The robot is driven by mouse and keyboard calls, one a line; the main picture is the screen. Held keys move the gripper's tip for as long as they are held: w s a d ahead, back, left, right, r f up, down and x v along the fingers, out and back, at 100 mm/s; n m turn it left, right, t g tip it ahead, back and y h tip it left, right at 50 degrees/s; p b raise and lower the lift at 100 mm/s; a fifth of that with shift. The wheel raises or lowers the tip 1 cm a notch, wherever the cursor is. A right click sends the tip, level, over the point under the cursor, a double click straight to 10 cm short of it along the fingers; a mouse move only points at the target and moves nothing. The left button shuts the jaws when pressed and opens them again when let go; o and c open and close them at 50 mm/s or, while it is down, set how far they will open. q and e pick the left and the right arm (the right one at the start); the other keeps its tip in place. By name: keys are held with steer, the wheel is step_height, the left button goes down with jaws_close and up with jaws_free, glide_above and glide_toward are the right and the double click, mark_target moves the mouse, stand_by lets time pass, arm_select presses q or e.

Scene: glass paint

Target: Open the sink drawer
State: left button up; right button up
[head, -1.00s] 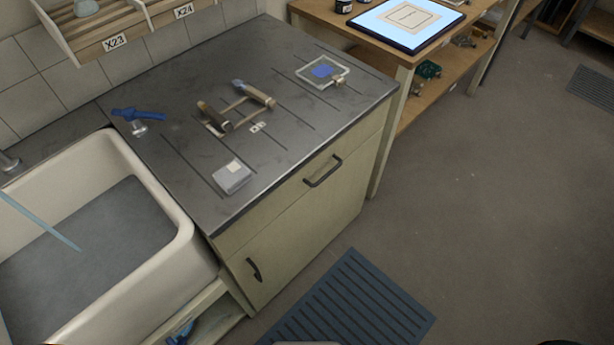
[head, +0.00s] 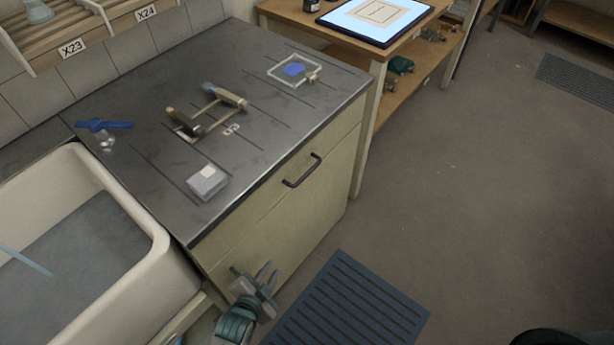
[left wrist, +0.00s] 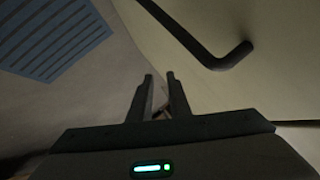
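The sink-side cabinet has a shut upper drawer front (head: 275,202) with a black bar handle (head: 302,170). Below it is a shut front panel (head: 225,262) whose own handle is hidden behind my left gripper in the head view. My left gripper (head: 270,272) is low in front of this lower panel, fingers apart and empty. In the left wrist view the gripper (left wrist: 160,77) points past a dark bar handle (left wrist: 215,50), which is up and to the right, apart from the fingers. I cannot tell for certain which handle this is. My right gripper is out of view.
The white sink (head: 150,245) stands left of the cabinet. The dark worktop (head: 130,130) holds a rack, a small box (head: 207,182) and a glass piece (head: 294,69). A blue slatted mat (head: 350,305) lies on the floor. Floor to the right is open.

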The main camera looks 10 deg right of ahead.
arm_select(q)
steer(key=w+d+r+m+t+h, duration=0.1)
steer(key=w+d+r+m+t, duration=0.15)
steer(key=r, duration=0.85)
steer(key=m+t+h+b, duration=0.2)
glide_toward(305, 178)
steer(key=r+v, duration=0.1)
steer(key=v, duration=0.5)
steer(key=shift+w+d+g+p, duration=0.1)
steer(key=shift+d+g+p, duration=0.05)
steer(key=shift+g+p, duration=0.15)
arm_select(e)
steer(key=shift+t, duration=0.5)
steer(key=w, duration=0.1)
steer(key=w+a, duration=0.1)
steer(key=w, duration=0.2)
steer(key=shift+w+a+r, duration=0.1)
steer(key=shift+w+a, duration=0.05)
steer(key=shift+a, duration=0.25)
arm_select(q)
steer(key=shift+w, duration=0.1)
